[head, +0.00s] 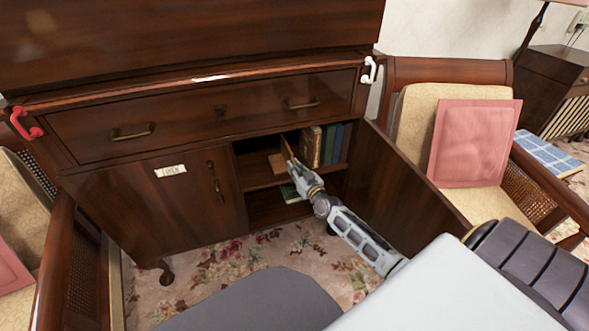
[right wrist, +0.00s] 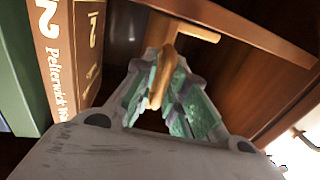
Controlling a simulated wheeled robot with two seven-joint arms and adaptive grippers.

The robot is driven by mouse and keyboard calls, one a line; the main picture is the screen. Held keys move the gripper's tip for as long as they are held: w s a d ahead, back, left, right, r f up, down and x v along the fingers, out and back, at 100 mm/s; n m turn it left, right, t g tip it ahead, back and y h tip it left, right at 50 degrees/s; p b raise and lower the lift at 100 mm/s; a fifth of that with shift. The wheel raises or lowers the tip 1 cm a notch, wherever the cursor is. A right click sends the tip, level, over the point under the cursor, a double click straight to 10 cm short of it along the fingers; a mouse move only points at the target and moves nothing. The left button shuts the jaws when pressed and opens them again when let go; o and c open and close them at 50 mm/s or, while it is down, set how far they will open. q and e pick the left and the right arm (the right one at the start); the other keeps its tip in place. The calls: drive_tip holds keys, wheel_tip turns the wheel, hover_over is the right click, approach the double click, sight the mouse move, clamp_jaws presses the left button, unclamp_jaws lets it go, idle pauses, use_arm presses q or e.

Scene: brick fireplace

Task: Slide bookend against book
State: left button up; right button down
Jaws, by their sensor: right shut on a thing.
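The wooden bookend (head: 287,153) stands on the upper shelf inside the open cabinet, left of the row of books. In the right wrist view the bookend (right wrist: 163,75) is a tan upright panel between my fingers. My right gripper (head: 296,171) reaches in from the front and is shut on it; its green-padded fingers (right wrist: 165,100) also show in the wrist view. The nearest book is the brown one (head: 311,147), upright with gold lettering; it shows at the left of the wrist view (right wrist: 72,60). A gap shows between this book and the bookend. My left gripper is out of view.
Green and blue books (head: 338,144) stand right of the brown one. The open cabinet door (head: 400,185) stands right of my arm. A chair with a pink cushion (head: 474,143) is beyond it.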

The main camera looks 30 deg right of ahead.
drive_tip(key=shift+d, duration=0.1)
